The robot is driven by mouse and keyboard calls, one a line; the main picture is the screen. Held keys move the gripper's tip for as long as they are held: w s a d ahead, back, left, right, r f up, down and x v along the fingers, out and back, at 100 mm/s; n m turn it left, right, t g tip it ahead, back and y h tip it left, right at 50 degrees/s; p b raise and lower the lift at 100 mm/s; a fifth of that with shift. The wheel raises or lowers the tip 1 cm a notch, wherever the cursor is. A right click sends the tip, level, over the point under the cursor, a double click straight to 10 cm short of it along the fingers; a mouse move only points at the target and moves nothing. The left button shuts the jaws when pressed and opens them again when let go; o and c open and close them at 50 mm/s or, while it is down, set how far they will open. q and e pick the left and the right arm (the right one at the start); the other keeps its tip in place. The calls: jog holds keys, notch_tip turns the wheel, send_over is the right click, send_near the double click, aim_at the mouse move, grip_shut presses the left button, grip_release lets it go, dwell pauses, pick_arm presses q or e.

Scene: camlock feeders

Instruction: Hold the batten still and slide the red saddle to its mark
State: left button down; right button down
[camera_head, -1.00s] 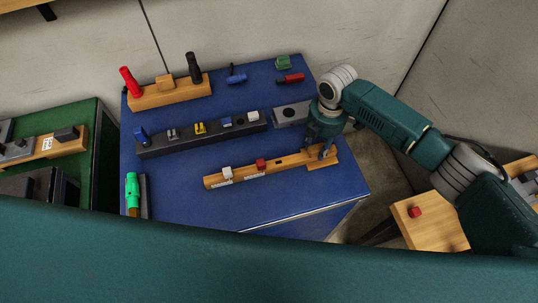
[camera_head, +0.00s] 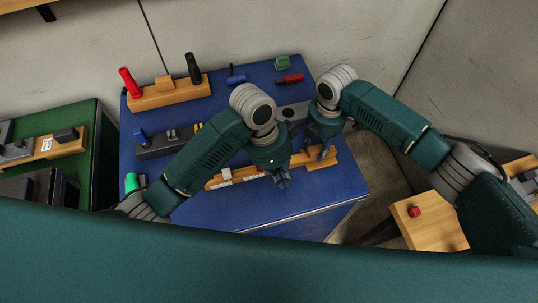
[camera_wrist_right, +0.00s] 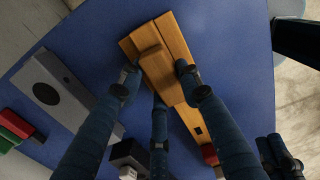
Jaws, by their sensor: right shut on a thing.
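The wooden batten (camera_head: 215,183) lies across the front of the blue table. My right gripper (camera_head: 322,152) is shut on its right end, and the right wrist view (camera_wrist_right: 157,72) shows the fingers on both sides of the wood there. The red saddle (camera_wrist_right: 209,154) shows in the right wrist view, on the batten away from the held end; in the head view my left gripper and arm hide it. A white saddle (camera_head: 227,174) sits near the batten's left end. My left gripper (camera_head: 284,181) hangs over the batten's front edge, fingers pointing down. Its finger gap is unclear.
A dark rail (camera_head: 152,149) with small parts runs behind the batten, partly hidden by my left arm. A wooden stand (camera_head: 170,97) with a red and a black handle is at the back left. A grey block (camera_wrist_right: 60,92) lies beside the held end. The table's front is clear.

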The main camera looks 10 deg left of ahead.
pick_arm(q)
jog(key=w+a+r+n+t, duration=0.2)
jog(key=w+a+r+t, duration=0.15)
jog(key=w+r, duration=0.35)
jog(key=shift+g, duration=0.45)
jog(key=x, duration=0.6)
jog(key=w+x, duration=0.1)
jog(key=x, duration=0.2)
jog(key=shift+f, duration=0.25)
jog(key=a, duration=0.2)
jog(key=s+a, duration=0.1)
jog(key=shift+f, duration=0.35)
jog(key=shift+s+a, duration=0.15)
jog(key=shift+a, duration=0.2)
jog(key=a, duration=0.1)
jog(key=s+a, duration=0.1)
jog(key=a, duration=0.1)
jog(key=shift+s+a, duration=0.3)
jog(key=shift+a, duration=0.1)
jog(key=shift+d, duration=0.1)
